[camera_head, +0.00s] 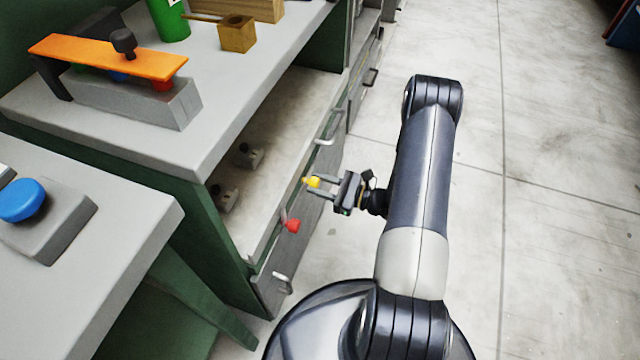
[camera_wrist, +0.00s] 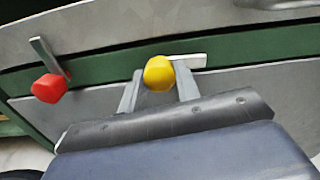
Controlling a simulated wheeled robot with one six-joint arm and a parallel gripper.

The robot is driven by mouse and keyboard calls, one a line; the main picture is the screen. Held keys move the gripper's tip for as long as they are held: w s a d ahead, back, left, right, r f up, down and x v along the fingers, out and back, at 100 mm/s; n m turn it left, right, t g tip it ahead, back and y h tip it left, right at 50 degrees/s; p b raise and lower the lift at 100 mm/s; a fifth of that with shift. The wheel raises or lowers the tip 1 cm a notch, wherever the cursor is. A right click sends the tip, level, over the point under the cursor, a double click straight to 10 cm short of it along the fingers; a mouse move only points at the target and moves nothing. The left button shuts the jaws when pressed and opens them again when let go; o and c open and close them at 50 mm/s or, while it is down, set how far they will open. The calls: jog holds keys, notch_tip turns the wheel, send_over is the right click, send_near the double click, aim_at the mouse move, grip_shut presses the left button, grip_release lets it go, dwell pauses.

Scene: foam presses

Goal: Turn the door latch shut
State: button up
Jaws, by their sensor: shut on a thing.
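Two latch levers sit on the front of the green and grey cabinet (camera_head: 262,279), one with a yellow knob (camera_head: 313,182) and one with a red knob (camera_head: 292,226). My gripper (camera_head: 316,187) is shut on the yellow knob, its fingers on either side of it. In the wrist view the yellow knob (camera_wrist: 158,73) is between the fingertips, and its pale lever runs sideways to the right. The red knob (camera_wrist: 48,88) is to the left, apart from the gripper, on a lever that slants up and left.
Bar handles (camera_head: 327,132) stick out from the cabinet front. A press with an orange arm (camera_head: 108,58), a green can (camera_head: 168,18) and a wooden block (camera_head: 237,34) stand on top. A blue button (camera_head: 22,200) is on the nearer table.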

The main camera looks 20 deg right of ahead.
jog(key=shift+m+p, duration=1.25)
jog(key=shift+m, duration=7.35)
jog(key=o, duration=1)
jog(key=shift+c, duration=0.2)
jog(key=shift+s+d, duration=0.1)
jog(key=p+v, duration=0.1)
jog(key=v, duration=0.9)
jog(key=shift+s+d, duration=0.2)
jog(key=shift+d, duration=0.05)
jog(key=shift+a, duration=0.1)
